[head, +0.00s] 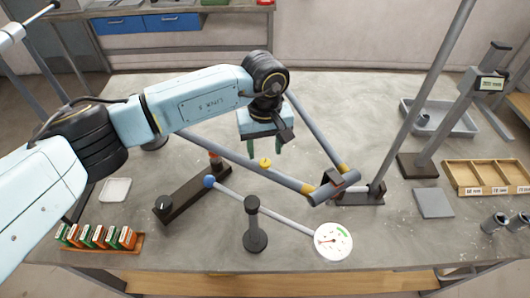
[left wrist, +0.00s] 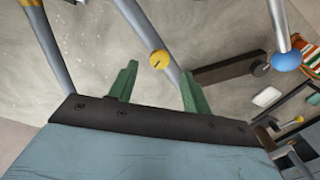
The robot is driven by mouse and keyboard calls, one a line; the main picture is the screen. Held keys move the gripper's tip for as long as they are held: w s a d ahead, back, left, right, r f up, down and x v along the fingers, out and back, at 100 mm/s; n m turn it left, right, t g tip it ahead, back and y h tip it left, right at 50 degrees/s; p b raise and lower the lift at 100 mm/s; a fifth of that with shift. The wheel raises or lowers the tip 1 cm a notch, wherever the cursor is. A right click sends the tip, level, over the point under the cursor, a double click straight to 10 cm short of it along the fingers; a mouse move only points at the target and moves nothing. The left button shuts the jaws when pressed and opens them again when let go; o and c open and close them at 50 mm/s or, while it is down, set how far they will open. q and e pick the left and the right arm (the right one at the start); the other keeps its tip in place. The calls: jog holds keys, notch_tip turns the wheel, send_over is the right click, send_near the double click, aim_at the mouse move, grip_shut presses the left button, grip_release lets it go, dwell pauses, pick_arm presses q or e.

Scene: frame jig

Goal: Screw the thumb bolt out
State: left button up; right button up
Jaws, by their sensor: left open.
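The thumb bolt, seen as a round yellow knob (head: 265,162) with a dark mark, sits on a long grey tube (head: 220,150) of the frame. The knob also shows in the left wrist view (left wrist: 159,59), lined up with the gap between my fingers and slightly beyond their tips. My left gripper (head: 265,149) points down just above it with green fingers apart, empty. The fingers also show in the left wrist view (left wrist: 158,71). I see no contact with the knob. My right gripper is in neither view.
A blue ball end (head: 209,182), a dark bar (head: 180,200), a black post (head: 255,228) and a white round dial (head: 333,241) stand nearby. A wooden tray (head: 487,178) is at right.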

aim_at(265, 162)
pick_arm(q)
jog(key=shift+f, duration=1.85)
